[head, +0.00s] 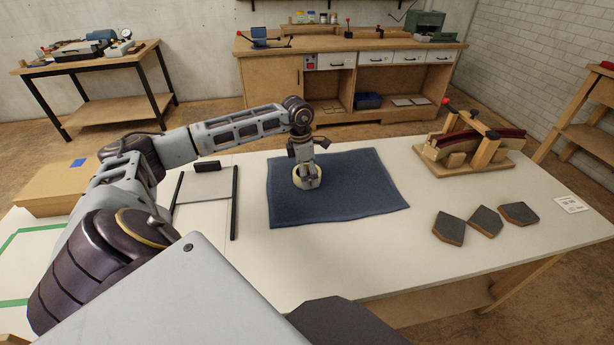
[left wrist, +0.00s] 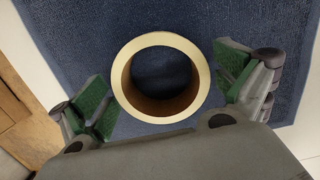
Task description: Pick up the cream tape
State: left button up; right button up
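The cream tape (left wrist: 197,63) is a ring lying flat on the dark blue cloth (head: 345,190), its open centre showing the cloth. In the head view the tape (head: 299,184) is partly hidden by my left gripper (head: 306,177), which points down over it. In the left wrist view the green-padded fingers of my left gripper (left wrist: 163,92) stand apart, one on each side of the tape. A gap shows between each finger and the ring. My right gripper is not in view.
A curved lamination jig (head: 470,145) stands on the white table at the right, with several dark-topped wedge pieces (head: 484,221) in front of it. A framed grey panel (head: 205,190) and a cardboard box (head: 55,190) lie left of the cloth. The right part of the cloth is clear.

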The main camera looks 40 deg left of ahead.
pick_arm(q)
jog(key=c, duration=0.9)
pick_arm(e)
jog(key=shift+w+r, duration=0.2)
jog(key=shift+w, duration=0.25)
pick_arm(q)
jog(key=shift+r, duration=0.15)
jog(key=shift+r, duration=0.65)
notch_tip(320, 180, up, 8)
jog(key=shift+r+p, duration=0.25)
jog(key=shift+p, duration=0.6)
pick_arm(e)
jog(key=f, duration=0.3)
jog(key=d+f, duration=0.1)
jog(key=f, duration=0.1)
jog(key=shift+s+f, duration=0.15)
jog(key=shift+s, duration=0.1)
